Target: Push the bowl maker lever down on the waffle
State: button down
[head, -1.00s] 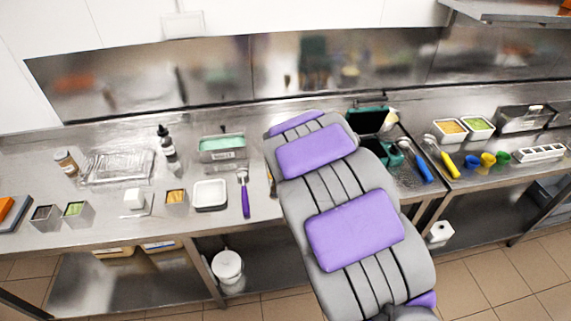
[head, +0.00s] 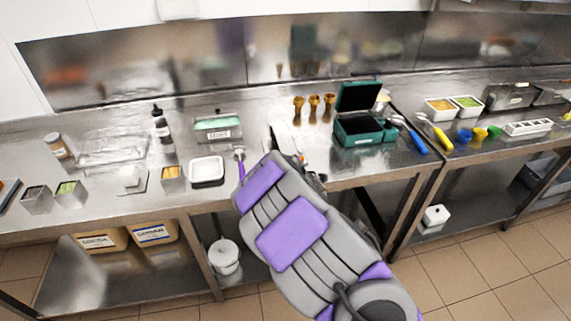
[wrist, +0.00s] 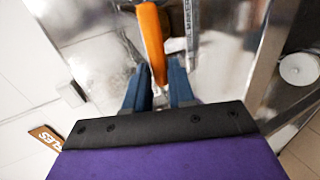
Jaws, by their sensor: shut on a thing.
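In the wrist view, the two blue fingers of my gripper (wrist: 158,88) are shut on the lower end of an orange handle (wrist: 152,35), which looks like the lever. A pale strip with lettering that reads "MAKER" (wrist: 190,30) stands beside the handle.
A purple-handled scoop (head: 240,163) and a white tray (head: 206,171) lie to the left. The counter's front edge runs below my arm.

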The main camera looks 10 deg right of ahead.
jog(key=shift+s+d+f, duration=0.1)
jog(key=shift+s+f, duration=0.1)
jog(key=shift+f, duration=0.35)
jog(key=shift+s+d+f, duration=0.1)
jog(key=shift+s+f, duration=0.1)
jog(key=shift+f, duration=0.45)
jog(key=c, duration=1.1)
grip_release()
jog(key=shift+a, duration=0.1)
jog(key=shift+o, duration=0.3)
jog(key=shift+w, duration=0.3)
jog(key=shift+r, duration=0.25)
